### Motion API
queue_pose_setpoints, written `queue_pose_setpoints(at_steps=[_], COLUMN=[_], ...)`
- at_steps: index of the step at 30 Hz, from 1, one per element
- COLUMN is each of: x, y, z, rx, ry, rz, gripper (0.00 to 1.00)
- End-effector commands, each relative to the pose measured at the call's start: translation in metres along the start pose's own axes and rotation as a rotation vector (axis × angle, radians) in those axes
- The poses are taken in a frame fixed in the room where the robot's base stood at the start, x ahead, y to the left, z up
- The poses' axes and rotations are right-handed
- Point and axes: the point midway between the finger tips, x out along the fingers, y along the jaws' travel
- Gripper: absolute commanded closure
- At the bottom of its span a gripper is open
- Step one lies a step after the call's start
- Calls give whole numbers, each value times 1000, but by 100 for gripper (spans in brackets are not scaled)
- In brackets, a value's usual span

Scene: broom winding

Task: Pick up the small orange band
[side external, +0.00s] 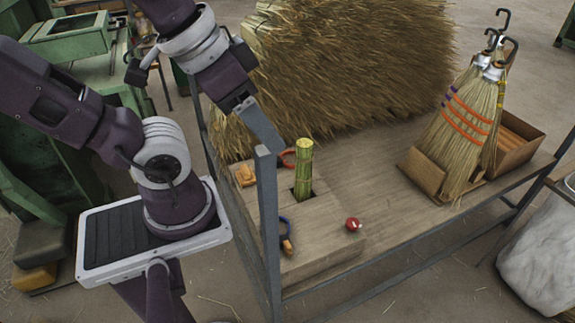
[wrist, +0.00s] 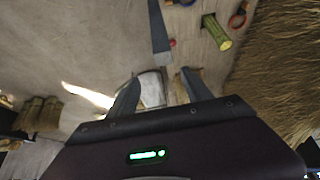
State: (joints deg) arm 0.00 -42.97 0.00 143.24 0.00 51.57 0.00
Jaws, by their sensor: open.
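A small orange band (side external: 287,153) lies as a loop on the bench, just left of the upright green bundle (side external: 304,172); part of it is hidden in the side view. In the wrist view the orange loop (wrist: 237,19) shows at the top right, beside the bundle (wrist: 217,33). My gripper (wrist: 160,76) is open, with nothing seen between its fingers. In the side view its finger (side external: 263,128) reaches down above the bench's left end, near the grey post, and appears apart from the band.
A grey post (side external: 268,220) stands at the bench's front left corner. A large straw pile (side external: 350,65) fills the back. A red ball (side external: 353,225), a blue loop (side external: 285,225) and a yellow-orange block (side external: 245,175) lie on the bench. Brooms (side external: 465,130) stand at right; the middle is clear.

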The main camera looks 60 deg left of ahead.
Motion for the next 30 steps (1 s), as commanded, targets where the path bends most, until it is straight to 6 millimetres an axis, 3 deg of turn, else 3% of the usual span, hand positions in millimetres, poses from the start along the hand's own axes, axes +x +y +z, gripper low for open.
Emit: queue_pose_setpoints(at_steps=[13,17,25,28,30], x=[0,0,0,6,21], y=[0,0,0,1,-1], z=[0,0,0,-20,-54], rx=[0,0,-1,-48,-140], ry=[0,0,0,-10,-24], rz=[0,0,0,14,36], gripper=[42,18,18,18,18])
